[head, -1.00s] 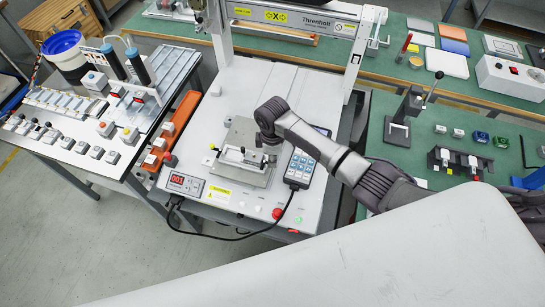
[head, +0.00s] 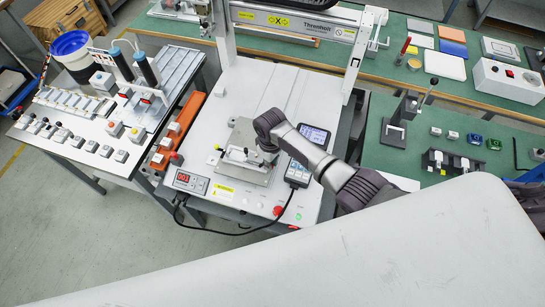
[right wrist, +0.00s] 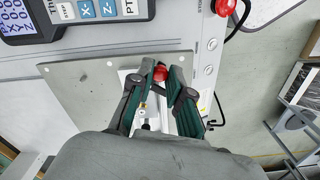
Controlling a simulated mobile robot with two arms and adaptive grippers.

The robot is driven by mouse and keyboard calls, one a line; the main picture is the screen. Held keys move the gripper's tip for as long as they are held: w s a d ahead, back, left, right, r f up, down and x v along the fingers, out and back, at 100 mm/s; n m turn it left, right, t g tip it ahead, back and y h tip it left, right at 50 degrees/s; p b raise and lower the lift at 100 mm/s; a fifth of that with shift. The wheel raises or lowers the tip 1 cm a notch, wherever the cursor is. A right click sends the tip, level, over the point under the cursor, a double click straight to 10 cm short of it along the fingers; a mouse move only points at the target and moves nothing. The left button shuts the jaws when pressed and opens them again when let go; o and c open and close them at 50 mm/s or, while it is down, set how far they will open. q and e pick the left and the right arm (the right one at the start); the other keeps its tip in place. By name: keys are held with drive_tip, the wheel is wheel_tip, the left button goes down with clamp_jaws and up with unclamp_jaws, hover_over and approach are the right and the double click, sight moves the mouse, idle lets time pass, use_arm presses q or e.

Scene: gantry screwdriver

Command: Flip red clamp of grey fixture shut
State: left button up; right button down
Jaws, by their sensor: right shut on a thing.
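The grey fixture (head: 240,134) is a metal plate with a light clamp body, on the white gantry bed. A small yellow tip (head: 218,148) shows at its left side. My right gripper (head: 264,152) reaches down over the fixture's right side, and its fingers are hard to make out in the head view. In the right wrist view, the gripper (right wrist: 163,73) is shut on the red clamp (right wrist: 160,73), whose red end shows between the fingertips. The fixture plate (right wrist: 88,90) lies beneath. The fingers and wrist hide much of the clamp. My left gripper is out of view.
A pendant (head: 307,148) with a screen stands close to the right of the gripper, its cable looping along the front. A red button (head: 278,210) is at the front edge. An orange strip (head: 181,130) runs along the left. The bed behind the fixture is clear.

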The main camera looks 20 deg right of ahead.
drive_tip(key=m, duration=0.1)
drive_tip(key=a+m+p, duration=0.1)
drive_tip(key=shift+r+m, duration=0.1)
drive_tip(key=shift+m, duration=0.3)
drive_tip(key=m, duration=0.1)
drive_tip(key=m+p, duration=0.1)
drive_tip(key=shift+a+m, duration=0.25)
drive_tip(key=shift+m, duration=0.15)
drive_tip(key=shift+w+a+m+p, duration=0.1)
drive_tip(key=shift+a+m+p, duration=0.2)
drive_tip(key=shift+m, duration=1)
drive_tip(key=shift+w+a+m+p, duration=0.15)
drive_tip(key=shift+a+m, duration=0.1)
drive_tip(key=shift+m, duration=1.05)
drive_tip(key=c, duration=1.1)
unclamp_jaws()
wheel_tip(320, 180, up, 12)
